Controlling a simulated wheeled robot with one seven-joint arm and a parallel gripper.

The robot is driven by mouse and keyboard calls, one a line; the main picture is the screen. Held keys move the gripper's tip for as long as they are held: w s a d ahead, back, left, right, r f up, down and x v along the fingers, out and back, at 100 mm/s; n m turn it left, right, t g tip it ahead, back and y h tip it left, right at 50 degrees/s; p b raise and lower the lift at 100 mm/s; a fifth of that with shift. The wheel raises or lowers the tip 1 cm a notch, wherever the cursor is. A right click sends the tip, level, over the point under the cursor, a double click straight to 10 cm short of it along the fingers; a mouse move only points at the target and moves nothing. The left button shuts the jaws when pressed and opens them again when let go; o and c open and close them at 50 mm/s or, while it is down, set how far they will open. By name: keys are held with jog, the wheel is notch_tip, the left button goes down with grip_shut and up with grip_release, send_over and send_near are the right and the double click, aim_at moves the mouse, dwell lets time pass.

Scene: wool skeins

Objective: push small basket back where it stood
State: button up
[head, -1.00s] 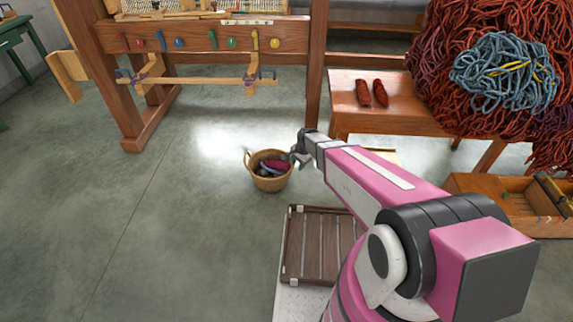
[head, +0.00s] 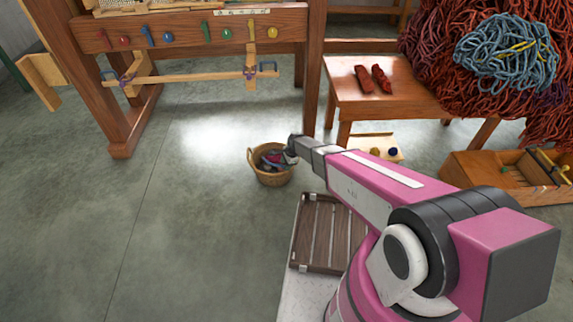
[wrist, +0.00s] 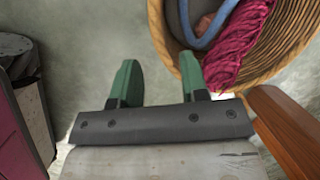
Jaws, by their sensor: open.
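The small basket (head: 270,179) is round, woven and tan, and stands upright on the floor left of the table. It holds yarn, including a crimson skein (wrist: 233,58) and a blue-grey strand. My gripper (head: 291,152) is at the basket's right rim in the head view, low and partly overlapping it. In the wrist view the two green fingers of my gripper (wrist: 158,65) are apart with nothing between them. The basket (wrist: 158,25) fills the upper right there, close to the right finger. I cannot tell whether they touch.
A wooden loom (head: 185,33) stands behind left. A table (head: 345,92) with two red skeins is behind right, beside a large rust-coloured yarn heap (head: 440,55). A wooden box (head: 480,185) lies at the right. The grey floor left of the basket is clear.

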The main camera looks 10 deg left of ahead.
aim_at(281, 179)
jog(key=x, duration=1)
jog(key=shift+a+f, duration=0.1)
jog(key=shift+f, duration=0.25)
